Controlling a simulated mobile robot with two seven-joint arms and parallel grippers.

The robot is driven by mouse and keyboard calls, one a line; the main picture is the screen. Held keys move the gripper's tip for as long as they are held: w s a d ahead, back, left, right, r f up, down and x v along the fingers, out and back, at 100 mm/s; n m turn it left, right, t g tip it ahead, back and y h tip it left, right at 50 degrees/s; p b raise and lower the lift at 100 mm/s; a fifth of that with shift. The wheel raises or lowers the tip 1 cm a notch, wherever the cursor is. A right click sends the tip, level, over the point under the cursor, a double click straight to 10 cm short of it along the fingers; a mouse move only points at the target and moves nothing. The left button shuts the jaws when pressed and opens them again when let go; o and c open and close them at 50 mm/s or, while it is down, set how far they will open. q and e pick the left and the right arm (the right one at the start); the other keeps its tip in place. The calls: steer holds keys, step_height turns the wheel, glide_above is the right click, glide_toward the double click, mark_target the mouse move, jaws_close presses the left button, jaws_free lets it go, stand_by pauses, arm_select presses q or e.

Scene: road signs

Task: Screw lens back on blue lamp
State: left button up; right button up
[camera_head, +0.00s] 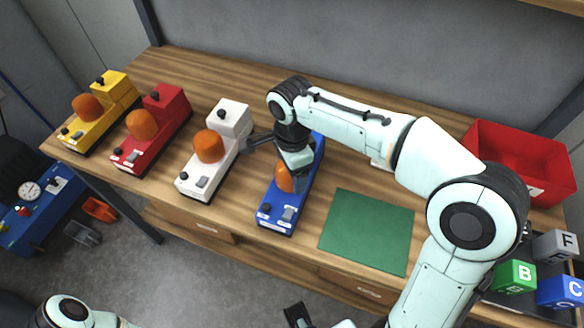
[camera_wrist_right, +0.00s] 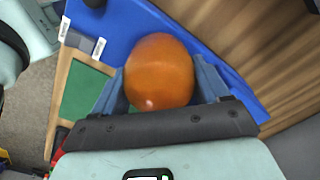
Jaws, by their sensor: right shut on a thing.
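The blue lamp (camera_head: 276,215) stands on the wooden table, with a switch and a black knob on its front. Its orange lens (camera_head: 283,178) is at the lamp's middle, partly covered by my right gripper (camera_head: 291,183). In the right wrist view the orange lens (camera_wrist_right: 160,72) sits between the two fingers of my right gripper (camera_wrist_right: 160,85), which is shut on it. Blue lamp body (camera_wrist_right: 115,25) shows behind and around the lens. Whether the lens touches its seat is hidden. A dark tip at the bottom edge, perhaps my left gripper (camera_head: 298,315), shows only in part.
White (camera_head: 196,184), red (camera_head: 128,160) and yellow (camera_head: 78,138) lamps with orange lenses stand to the left. A green mat (camera_head: 368,232) lies bare right of the blue lamp. A red bin (camera_head: 510,165) and letter cubes (camera_head: 515,276) are at the right.

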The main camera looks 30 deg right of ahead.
arm_select(q)
steer(key=shift+r, duration=0.15)
arm_select(e)
steer(key=m, duration=0.3)
steer(key=shift+r+m, duration=0.1)
steer(key=shift+m, duration=0.2)
steer(key=shift+m, duration=0.9)
steer(key=o, duration=1)
steer(key=shift+s+a, duration=0.1)
steer(key=shift+o, duration=0.2)
arm_select(q)
steer(key=r+p, duration=0.1)
steer(key=w+r+p, duration=0.1)
steer(key=r+p, duration=0.1)
steer(key=shift+w+r, duration=0.15)
arm_select(e)
step_height(320, 180, up, 13)
steer(key=shift+r, duration=0.15)
